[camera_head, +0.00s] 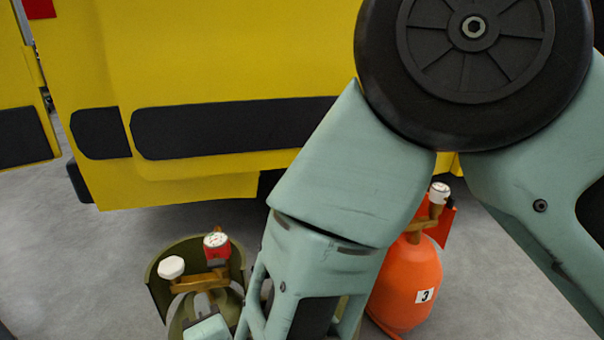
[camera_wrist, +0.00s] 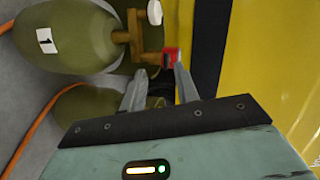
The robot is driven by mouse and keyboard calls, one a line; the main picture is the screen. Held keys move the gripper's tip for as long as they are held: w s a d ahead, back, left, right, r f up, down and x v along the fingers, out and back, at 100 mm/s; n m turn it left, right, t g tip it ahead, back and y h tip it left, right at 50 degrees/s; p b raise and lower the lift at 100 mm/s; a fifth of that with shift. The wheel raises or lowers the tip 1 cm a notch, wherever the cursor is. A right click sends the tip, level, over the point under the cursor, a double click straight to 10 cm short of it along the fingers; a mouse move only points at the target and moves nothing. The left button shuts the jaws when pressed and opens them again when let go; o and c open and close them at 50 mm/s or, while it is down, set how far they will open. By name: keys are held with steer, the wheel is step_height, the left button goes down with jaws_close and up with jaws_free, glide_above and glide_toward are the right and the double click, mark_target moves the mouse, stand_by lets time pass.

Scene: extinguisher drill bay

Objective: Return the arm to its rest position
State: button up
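My arm crosses the right half of the head view, bent downward, and hides much of the floor behind it. My gripper (camera_wrist: 160,70) shows in the wrist view with its two grey fingers spread apart. No object is clearly clamped between them. Its tips are close to the brass valve and red gauge (camera_wrist: 171,57) of an olive cylinder labelled 1 (camera_wrist: 75,42). I cannot tell whether they touch. In the head view, an olive cylinder's white knob (camera_head: 171,267), red gauge (camera_head: 217,246) and brass valve show at the lower left.
An orange cylinder labelled 3 (camera_head: 407,285) stands to the right, partly behind my arm. Another olive rounded body (camera_wrist: 92,112) and an orange hose (camera_wrist: 32,130) show in the wrist view. A yellow vehicle (camera_head: 220,50) stands behind. Grey floor (camera_head: 95,265) is clear at left.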

steer(key=s+d+r+n+g+h+p, duration=0.1)
steer(key=s+d+r+n+g+h, duration=0.2)
steer(key=d+n, duration=0.45)
steer(key=s+d+r+n+g+h+p, duration=0.1)
steer(key=s+d+r+n+g+p, duration=0.25)
steer(key=d, duration=0.75)
steer(key=s+d+r+n+g+h+b, duration=0.1)
steer(key=s+d+r+n+g+h, duration=0.2)
steer(key=d+n+g, duration=0.55)
step_height(320, 180, up, 39)
steer(key=d+m+t+p, duration=0.1)
steer(key=t+p, duration=0.1)
steer(key=p, duration=3.6)
steer(key=shift+d+r+y, duration=0.15)
steer(key=shift+d+y, duration=0.1)
steer(key=shift+y, duration=0.05)
steer(key=shift+w, duration=0.1)
